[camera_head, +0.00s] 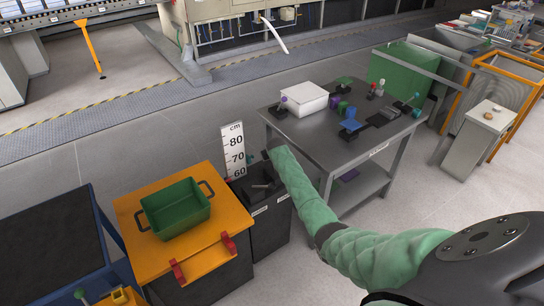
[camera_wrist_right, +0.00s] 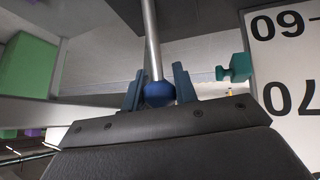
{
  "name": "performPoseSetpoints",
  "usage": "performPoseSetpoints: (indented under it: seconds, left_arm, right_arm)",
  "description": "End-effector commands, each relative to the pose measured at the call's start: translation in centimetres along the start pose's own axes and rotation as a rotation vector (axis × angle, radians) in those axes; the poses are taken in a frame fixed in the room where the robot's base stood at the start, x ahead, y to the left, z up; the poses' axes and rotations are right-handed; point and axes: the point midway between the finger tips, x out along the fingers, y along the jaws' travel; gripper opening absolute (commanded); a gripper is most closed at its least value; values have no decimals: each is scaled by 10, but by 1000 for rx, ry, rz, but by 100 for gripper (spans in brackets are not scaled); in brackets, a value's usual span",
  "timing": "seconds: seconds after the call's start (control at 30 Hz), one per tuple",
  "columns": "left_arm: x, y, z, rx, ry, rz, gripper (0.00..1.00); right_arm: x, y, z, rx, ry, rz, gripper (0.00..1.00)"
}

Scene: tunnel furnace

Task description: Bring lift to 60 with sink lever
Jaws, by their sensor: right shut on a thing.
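The lift (camera_head: 222,232) is an orange-topped table with a green bin (camera_head: 175,208) on it. A white cm scale (camera_head: 233,150) marked 80, 70 and 60 stands behind it. In the right wrist view the scale (camera_wrist_right: 290,65) appears upside down, with a small teal pointer (camera_wrist_right: 237,68) beside it, between 60 and 70 in the picture. The exact reading is unclear. My right gripper (camera_wrist_right: 158,92) is shut on the blue knob (camera_wrist_right: 159,94) of a metal lever rod (camera_wrist_right: 151,35). In the head view the right hand is at the black control box (camera_head: 270,212); the knob is hidden there.
A grey table (camera_head: 325,151) with a white box (camera_head: 303,99) and small coloured items stands right of the control box. Open floor lies in front of the grey table.

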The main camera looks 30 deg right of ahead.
Motion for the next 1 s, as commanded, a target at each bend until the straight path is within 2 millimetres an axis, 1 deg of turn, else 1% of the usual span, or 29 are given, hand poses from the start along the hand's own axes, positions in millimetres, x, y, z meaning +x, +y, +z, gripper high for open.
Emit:
performPoseSetpoints:
  seconds: [0.47, 0.5, 0.57, 0.6, 0.87, 1.0]
  left_arm:
    - [-1, 0, -1, -1, 1, 0, 0]
    - [-1, 0, -1, -1, 1, 0, 0]
    - [-1, 0, 0, -1, 0, 0, 0]
    - [0, 0, 0, -1, 0, 0, 0]
    - [0, 0, 0, 0, -1, 1, 0]
    - [1, 0, 1, -1, -4, 1, 0]
  right_arm:
    - [2, -1, 0, 0, 1, -1, 0]
    - [2, -1, 1, 0, 1, -1, 34]
    - [2, -1, 1, 0, 0, -1, 46]
    - [2, -1, 1, 0, 0, -1, 50]
    - [1, -1, 0, 0, 0, 0, 50]
    - [-3, -1, 1, 0, 0, 0, 50]
